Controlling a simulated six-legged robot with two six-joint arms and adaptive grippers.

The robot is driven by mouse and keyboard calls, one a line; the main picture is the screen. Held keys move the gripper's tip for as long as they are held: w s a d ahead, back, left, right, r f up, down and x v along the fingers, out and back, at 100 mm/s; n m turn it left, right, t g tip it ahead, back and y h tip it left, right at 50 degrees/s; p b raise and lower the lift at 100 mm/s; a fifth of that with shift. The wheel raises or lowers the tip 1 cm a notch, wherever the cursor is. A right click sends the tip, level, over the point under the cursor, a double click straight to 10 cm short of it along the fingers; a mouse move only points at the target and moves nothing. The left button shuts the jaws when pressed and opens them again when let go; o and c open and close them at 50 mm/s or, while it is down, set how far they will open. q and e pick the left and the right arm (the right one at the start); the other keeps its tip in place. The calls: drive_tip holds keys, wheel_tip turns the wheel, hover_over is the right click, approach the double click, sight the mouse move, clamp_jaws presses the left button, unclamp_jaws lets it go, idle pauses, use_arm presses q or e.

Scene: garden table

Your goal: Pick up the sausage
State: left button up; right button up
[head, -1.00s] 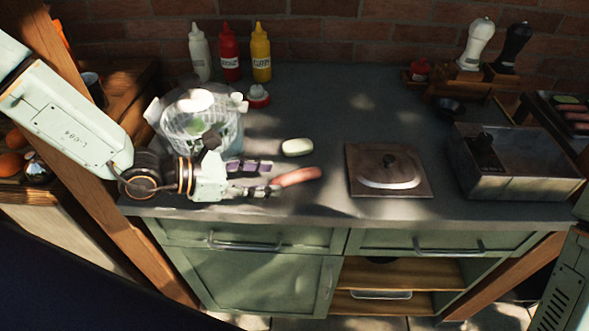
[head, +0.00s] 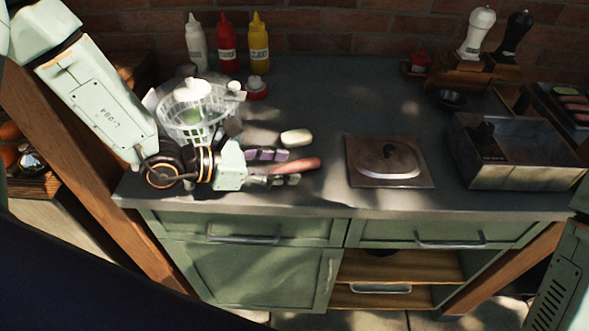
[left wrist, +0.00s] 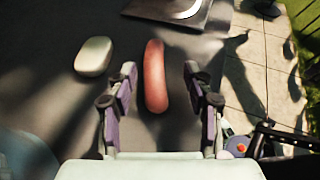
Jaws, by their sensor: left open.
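The sausage (head: 297,165) is a reddish-pink curved link lying on the dark countertop near its front edge. My left gripper (head: 287,167) is open, with its two fingers pointing right and the near end of the sausage between them. In the left wrist view, the sausage (left wrist: 155,76) lies lengthwise, its lower part between the open left gripper's (left wrist: 160,92) fingertips, with a gap to each finger. My right gripper is not in view; only a part of my right arm shows at the right edge.
A pale oval object (head: 296,138) lies just behind the sausage. A white basket (head: 186,125) stands behind my left wrist. A metal plate with a knob (head: 362,180) lies to the right, and a metal bin (head: 515,180) stands farther right. Bottles (head: 228,48) stand at the back.

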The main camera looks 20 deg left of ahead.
sight(295, 165)
use_arm(q)
drive_tip(key=x, duration=0.3)
drive_tip(key=shift+w+f, duration=0.1)
drive_tip(key=shift+w, duration=0.25)
drive_tip(key=shift+w+d+f, duration=0.1)
drive_tip(key=shift+w+d, duration=0.1)
drive_tip(key=shift+d, duration=0.15)
drive_tip(key=shift+s, duration=0.2)
drive_tip(key=shift+w, duration=0.3)
drive_tip(key=c, duration=0.3)
drive_tip(key=shift+s, duration=0.25)
drive_tip(key=c, duration=0.5)
drive_tip(key=shift+w, duration=0.15)
clamp_jaws()
